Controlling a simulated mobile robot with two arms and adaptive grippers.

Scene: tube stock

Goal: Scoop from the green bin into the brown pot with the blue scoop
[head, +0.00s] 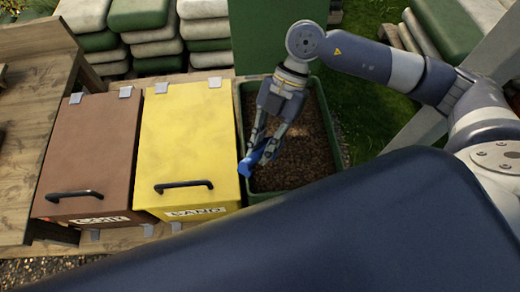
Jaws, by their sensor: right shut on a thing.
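The green bin (338,150) stands right of the yellow bin, open and holding brown loose material. My right gripper (258,157) is over the left part of the green bin, pointing down. It is shut on the blue scoop (249,166), which shows only in part below the fingers, near the bin's left rim. I cannot tell whether the scoop touches the material or holds any. The brown pot is not in view. My left gripper is not in view.
A yellow lidded bin (188,140) and a brown lidded bin (92,150), both closed with black handles, stand to the left. A wooden bench (35,100) is at the far left. Stacked sacks (205,28) stand behind. Grass (375,105) lies to the right.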

